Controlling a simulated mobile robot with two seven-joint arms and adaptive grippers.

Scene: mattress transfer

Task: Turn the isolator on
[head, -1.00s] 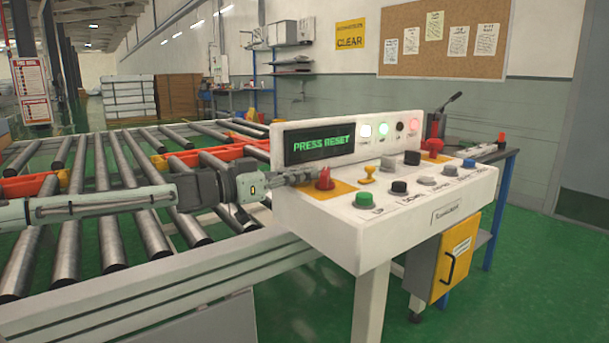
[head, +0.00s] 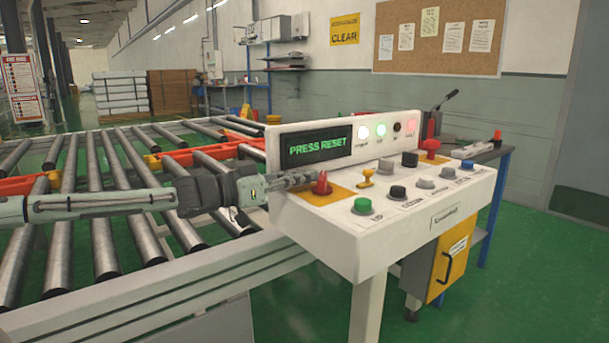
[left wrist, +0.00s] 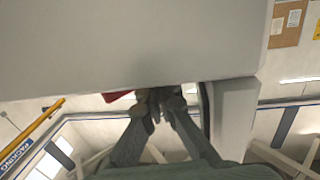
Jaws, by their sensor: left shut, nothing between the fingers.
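A white control panel (head: 400,222) stands beside the roller conveyor, with a display (head: 316,146) reading "PRESS RESET" in green. A red rotary knob (head: 321,186) on a yellow plate, apparently the isolator, sits at the panel's left end. My left gripper (head: 308,179) is shut and empty, with its fingertips right beside the red knob; I cannot tell if they touch it. In the left wrist view, the closed fingers (left wrist: 158,96) are beside a red piece (left wrist: 118,95), mostly hidden by the large pale surface. My right gripper is not in view.
A yellow knob (head: 367,178), a green button (head: 363,205) and several other buttons sit on the panel. A second red button (head: 430,146) on yellow is at the far right. Conveyor rollers (head: 102,232) lie under my left arm. Green floor is clear at front right.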

